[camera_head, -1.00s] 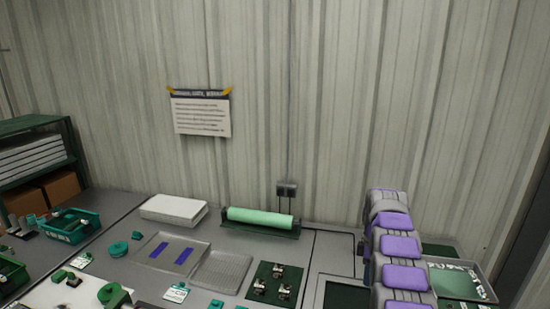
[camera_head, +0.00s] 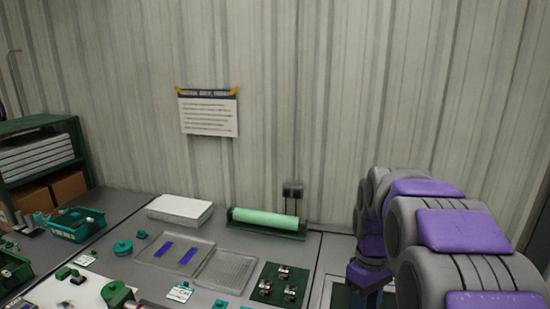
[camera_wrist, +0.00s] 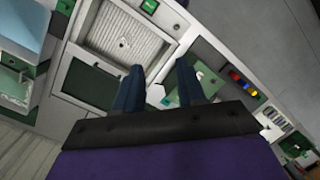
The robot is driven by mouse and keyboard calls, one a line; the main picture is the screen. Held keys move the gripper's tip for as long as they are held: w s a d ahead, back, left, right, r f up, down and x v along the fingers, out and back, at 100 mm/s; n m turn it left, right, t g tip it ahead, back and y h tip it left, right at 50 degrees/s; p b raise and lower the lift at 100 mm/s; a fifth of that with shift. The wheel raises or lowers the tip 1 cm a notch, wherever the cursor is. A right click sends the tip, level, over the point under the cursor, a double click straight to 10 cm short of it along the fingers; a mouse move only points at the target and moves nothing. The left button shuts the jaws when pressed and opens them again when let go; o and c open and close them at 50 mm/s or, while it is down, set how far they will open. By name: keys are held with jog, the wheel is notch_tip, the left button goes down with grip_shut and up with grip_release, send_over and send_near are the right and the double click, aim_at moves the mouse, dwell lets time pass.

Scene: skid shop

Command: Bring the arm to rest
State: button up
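My arm (camera_head: 455,232), grey with purple pads, fills the right side of the head view and is bent, its wrist hanging down over the bench. My gripper (camera_wrist: 159,80) shows in the wrist view with two dark blue fingers apart and nothing between them. In the head view only a blue part of it shows at the bottom edge, and its fingertips are out of frame. Below the fingers in the wrist view are a grey ribbed tray (camera_wrist: 122,38) and a dark green panel (camera_wrist: 92,80); the gripper appears to be above them, touching nothing that I can see.
The bench holds a green roll (camera_head: 266,216), a white stack (camera_head: 180,209), a tray with two blue strips (camera_head: 205,247), a dark green board with metal parts (camera_head: 265,292) and a teal bin (camera_head: 66,234). A corrugated wall (camera_head: 330,100) stands behind.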

jog(key=s+a+f+m+b, duration=0.1)
jog(key=s+f+m, duration=0.1)
jog(key=s, duration=0.7)
jog(key=s+a+f+m+b, duration=0.1)
jog(key=s+a+f+m, duration=0.1)
jog(key=s, duration=0.8)
jog(key=s+a+f+m+b, duration=0.1)
jog(key=s+a+f+m, duration=0.1)
jog(key=s, duration=0.7)
jog(key=shift+s+a+f, duration=0.2)
jog(key=shift+a+f, duration=0.05)
jog(key=shift+f, duration=0.35)
jog(key=shift+d, duration=0.1)
